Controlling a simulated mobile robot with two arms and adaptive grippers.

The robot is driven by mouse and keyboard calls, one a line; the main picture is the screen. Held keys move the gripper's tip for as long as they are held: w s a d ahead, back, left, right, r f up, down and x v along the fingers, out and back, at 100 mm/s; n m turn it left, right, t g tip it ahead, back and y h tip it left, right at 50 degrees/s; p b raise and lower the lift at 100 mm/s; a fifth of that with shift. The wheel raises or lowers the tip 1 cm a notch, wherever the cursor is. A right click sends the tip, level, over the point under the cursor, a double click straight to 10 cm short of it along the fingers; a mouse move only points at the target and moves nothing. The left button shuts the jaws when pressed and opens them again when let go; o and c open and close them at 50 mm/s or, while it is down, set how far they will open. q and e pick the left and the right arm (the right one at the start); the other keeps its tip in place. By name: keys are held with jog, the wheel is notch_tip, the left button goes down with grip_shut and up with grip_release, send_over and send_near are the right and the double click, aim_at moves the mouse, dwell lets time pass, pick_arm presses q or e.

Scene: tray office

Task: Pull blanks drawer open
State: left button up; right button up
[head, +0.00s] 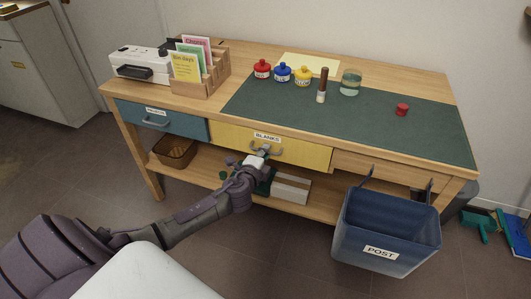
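The yellow drawer front (305,154) labelled BLANKS is in the middle of the desk's front and looks flush with the frame. Its grey handle (278,153) sits below the label and is partly hidden by my gripper. My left gripper (262,154) reaches up from below and is right at the left part of the handle. Its fingertips are small and overlap the handle, so I cannot tell whether they are closed around it. My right gripper is out of view.
A blue drawer (165,121) is to the left, and a blue POST bin (385,230) hangs at the right. The lower shelf holds a brown basket (175,152) and a pale box (291,188). Ink bottles, a stamp, a glass and a card rack stand on the desktop.

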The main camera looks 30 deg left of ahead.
pick_arm(q)
jog(key=shift+w+a+f, duration=0.1)
jog(key=shift+w, duration=0.35)
jog(key=shift+c, duration=0.2)
grip_shut()
